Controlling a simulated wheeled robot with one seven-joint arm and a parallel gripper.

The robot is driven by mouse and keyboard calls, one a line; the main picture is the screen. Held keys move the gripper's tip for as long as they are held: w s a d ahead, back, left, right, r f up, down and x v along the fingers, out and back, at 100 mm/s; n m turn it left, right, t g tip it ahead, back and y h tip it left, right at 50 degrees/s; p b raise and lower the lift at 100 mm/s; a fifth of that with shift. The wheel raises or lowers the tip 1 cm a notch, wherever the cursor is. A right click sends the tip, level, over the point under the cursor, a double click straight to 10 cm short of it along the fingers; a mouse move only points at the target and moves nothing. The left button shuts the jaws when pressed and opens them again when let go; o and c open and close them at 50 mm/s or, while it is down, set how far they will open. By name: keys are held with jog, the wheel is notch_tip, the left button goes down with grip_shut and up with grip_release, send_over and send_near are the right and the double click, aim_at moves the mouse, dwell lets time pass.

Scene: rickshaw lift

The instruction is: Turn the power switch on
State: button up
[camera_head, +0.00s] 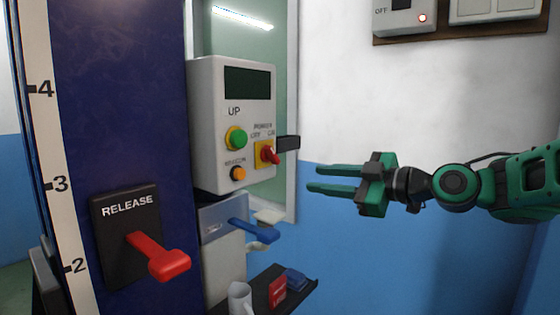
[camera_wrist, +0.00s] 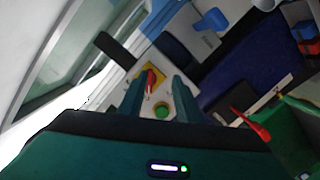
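The power switch (camera_head: 269,155) is a red knob on a yellow plate, at the lower right of a white control box (camera_head: 207,125). The labels POWER, OFF and what looks like ON stand above it, and the knob looks tilted. My gripper (camera_head: 312,178) is open and empty, to the right of the box and apart from it, with its fingers pointing left. In the wrist view the red knob (camera_wrist: 151,80) on its yellow plate shows between my two fingers (camera_wrist: 155,95). Nothing hides the knob in either view.
A green button (camera_head: 237,139) and an orange button (camera_head: 238,174) sit left of the switch. A dark block (camera_head: 288,143) juts from the box's right side. Below are a blue lever (camera_head: 254,230), a dark shelf (camera_head: 312,284) and a red RELEASE lever (camera_head: 160,256).

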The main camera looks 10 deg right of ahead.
aim_at(276, 156)
jog(key=shift+n+y, duration=0.7)
jog(key=shift+y, duration=0.1)
jog(key=w+a+r, duration=0.1)
jog(key=w+a, duration=0.1)
jog(key=w+a+r, duration=0.1)
jog(key=w+a, duration=0.2)
jog(key=w+a+r, duration=0.1)
jog(key=w+a, duration=0.2)
jog(key=shift+a+r, duration=0.1)
jog(key=shift+r, duration=0.2)
grip_shut()
